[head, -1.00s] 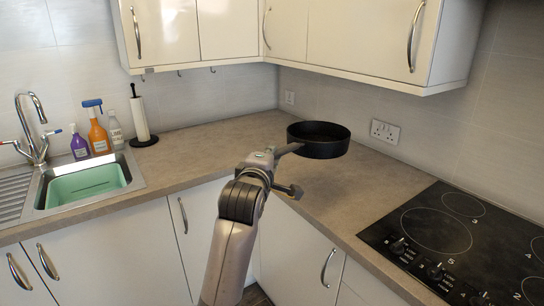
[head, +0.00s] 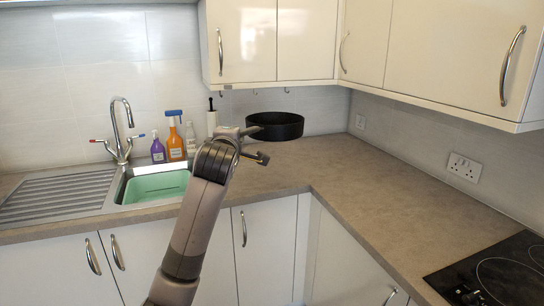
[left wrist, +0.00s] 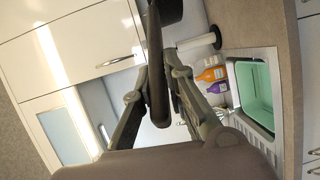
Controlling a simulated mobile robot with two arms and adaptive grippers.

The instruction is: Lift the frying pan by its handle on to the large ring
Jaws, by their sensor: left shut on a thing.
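The black frying pan (head: 277,126) is level and appears to hang in the air in front of the back counter. My left gripper (head: 243,140) is shut on its handle (head: 250,130), left of the pan body. In the left wrist view the dark handle (left wrist: 155,75) runs between my two fingers, and a bit of the pan (left wrist: 167,10) shows at the top edge. The large ring (head: 510,282) on the black hob (head: 470,272) is at the lower right, partly cut off, bare where visible and well away from the pan. My right gripper is out of view.
The sink with a green basin (head: 157,188) and tap (head: 123,135) is at left. Spray bottles (head: 175,140) and a paper towel roll (head: 212,122) stand behind my arm. Wall cupboards (head: 305,40) hang above the pan. The worktop (head: 370,190) towards the hob is clear.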

